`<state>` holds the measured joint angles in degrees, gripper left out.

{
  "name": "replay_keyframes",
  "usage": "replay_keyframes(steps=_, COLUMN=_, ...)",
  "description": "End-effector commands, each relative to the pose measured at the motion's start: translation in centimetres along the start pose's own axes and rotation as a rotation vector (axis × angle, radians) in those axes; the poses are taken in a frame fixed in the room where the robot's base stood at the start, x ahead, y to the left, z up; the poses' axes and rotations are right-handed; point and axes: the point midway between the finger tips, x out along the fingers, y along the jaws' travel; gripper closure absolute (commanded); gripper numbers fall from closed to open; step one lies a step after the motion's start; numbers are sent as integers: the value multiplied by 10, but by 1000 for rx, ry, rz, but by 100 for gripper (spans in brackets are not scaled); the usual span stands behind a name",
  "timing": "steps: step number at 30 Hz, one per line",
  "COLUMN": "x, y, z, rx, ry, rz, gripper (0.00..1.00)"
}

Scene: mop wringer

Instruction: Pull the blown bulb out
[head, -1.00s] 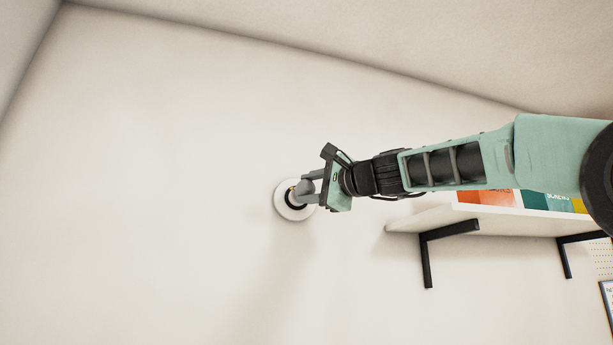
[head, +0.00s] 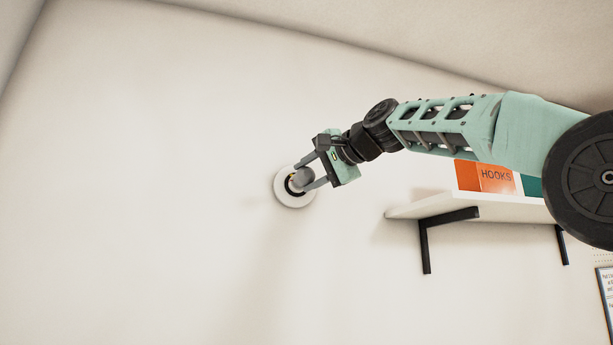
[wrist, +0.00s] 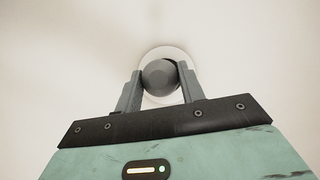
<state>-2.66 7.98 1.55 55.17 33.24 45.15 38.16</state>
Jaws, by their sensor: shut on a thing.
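The blown bulb (head: 302,179) is a grey rounded bulb at a round white wall fitting (head: 291,199) with a dark ring inside. My gripper (head: 306,182) has one finger on each side of the bulb and is shut on it. In the wrist view the bulb (wrist: 159,74) shows as a grey ball between the two fingers of my gripper (wrist: 160,82), with the white fitting (wrist: 171,53) behind it. The bulb's base is mostly hidden, so I cannot tell whether it is still seated in the fitting.
A white shelf (head: 400,212) on black brackets (head: 427,246) is on the wall to the right, below my arm. An orange box marked HOOKS (head: 495,178) stands on it. The wall to the left of the fitting is bare.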

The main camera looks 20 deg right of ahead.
Motion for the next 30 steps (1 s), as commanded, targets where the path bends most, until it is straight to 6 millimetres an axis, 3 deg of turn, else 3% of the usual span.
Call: replay_keyframes(steps=30, x=-40, y=0, z=22, rx=0, ry=2, rz=-4, gripper=85)
